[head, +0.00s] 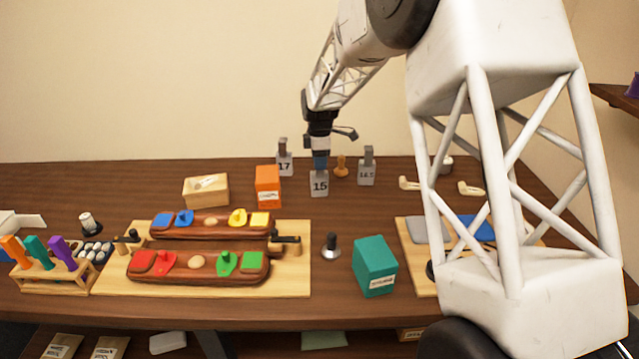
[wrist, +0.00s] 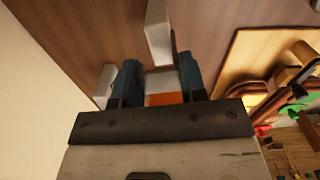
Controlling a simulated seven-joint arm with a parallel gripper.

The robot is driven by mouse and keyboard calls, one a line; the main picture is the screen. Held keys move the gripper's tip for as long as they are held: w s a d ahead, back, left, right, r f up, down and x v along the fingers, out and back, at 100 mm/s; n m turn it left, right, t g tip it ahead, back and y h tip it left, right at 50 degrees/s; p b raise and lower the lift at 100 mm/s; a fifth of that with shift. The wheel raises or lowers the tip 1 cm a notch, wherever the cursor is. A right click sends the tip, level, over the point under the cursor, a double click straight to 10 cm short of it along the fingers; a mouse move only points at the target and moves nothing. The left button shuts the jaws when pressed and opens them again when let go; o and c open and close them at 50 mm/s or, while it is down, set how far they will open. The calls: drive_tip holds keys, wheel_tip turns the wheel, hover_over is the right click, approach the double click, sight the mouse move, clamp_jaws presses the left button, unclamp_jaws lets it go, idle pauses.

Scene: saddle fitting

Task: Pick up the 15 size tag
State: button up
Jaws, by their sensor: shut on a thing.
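The 15 size tag (head: 319,184) is a grey block with a dark "15" on its front, near the back of the table in the head view. My gripper (head: 320,161) comes down on it from above, its blue fingertips at the tag's upper part. In the wrist view my gripper (wrist: 160,85) has its two blue fingers on either side of a light grey piece, shut on the tag. The tag's upper part is hidden by the fingers in the head view. I cannot tell whether its base touches the table.
The 17 tag (head: 284,163) stands behind left and the 14.5 tag (head: 367,171) to the right. A small orange-brown knob (head: 341,167) stands close by. An orange box (head: 268,186) is on the left. A teal box (head: 375,267) and a wooden board (head: 295,270) are nearer.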

drive_tip(key=shift+r, duration=0.2)
drive_tip(key=shift+r, duration=1.45)
drive_tip(key=shift+s+r, duration=0.2)
drive_tip(key=shift+s, duration=0.1)
drive_tip(key=s+d+r, duration=0.1)
drive_tip(key=s+d, duration=0.2)
drive_tip(key=s, duration=1.2)
drive_tip(key=shift+r, duration=0.2)
drive_tip(key=shift+s, duration=0.1)
drive_tip(key=shift+a, duration=0.1)
